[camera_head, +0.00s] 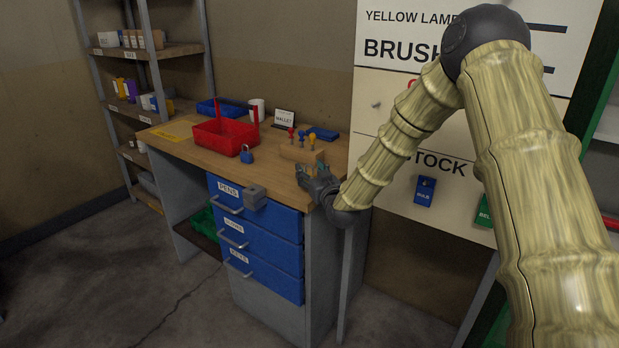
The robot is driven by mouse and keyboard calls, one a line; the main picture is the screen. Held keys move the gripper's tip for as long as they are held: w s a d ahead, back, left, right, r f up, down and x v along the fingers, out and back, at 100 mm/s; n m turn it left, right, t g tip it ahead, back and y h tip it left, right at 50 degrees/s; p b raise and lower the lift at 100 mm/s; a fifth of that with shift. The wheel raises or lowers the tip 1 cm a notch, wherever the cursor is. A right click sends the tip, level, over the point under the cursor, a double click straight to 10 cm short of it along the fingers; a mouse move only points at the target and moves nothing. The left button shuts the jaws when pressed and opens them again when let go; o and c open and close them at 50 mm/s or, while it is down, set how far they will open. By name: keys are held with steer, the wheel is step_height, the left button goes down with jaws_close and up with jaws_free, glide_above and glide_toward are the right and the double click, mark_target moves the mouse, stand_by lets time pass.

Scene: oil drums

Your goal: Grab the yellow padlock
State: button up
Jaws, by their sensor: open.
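I cannot make out a yellow padlock in the head view. A blue padlock (247,155) stands on the wooden desk (190,142), just in front of the red open basket (224,138). My gripper (309,170) is at the right front end of the desk, to the right of the blue padlock and apart from it. It is open, and I see nothing held in it. My gripper and wrist hide part of the desk's right corner.
A wooden block (302,154) with red, blue and yellow knobbed pieces stands close behind my gripper. A white mug (257,107), a blue tray (222,106) and a small sign (284,119) are at the back. Blue drawers (262,247) are below, with a grey box (255,197) at the top one.

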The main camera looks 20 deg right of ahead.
mark_target(306, 164)
steer(key=w, duration=0.3)
steer(key=shift+w+a, duration=0.1)
steer(key=shift+a, duration=0.1)
jaws_close()
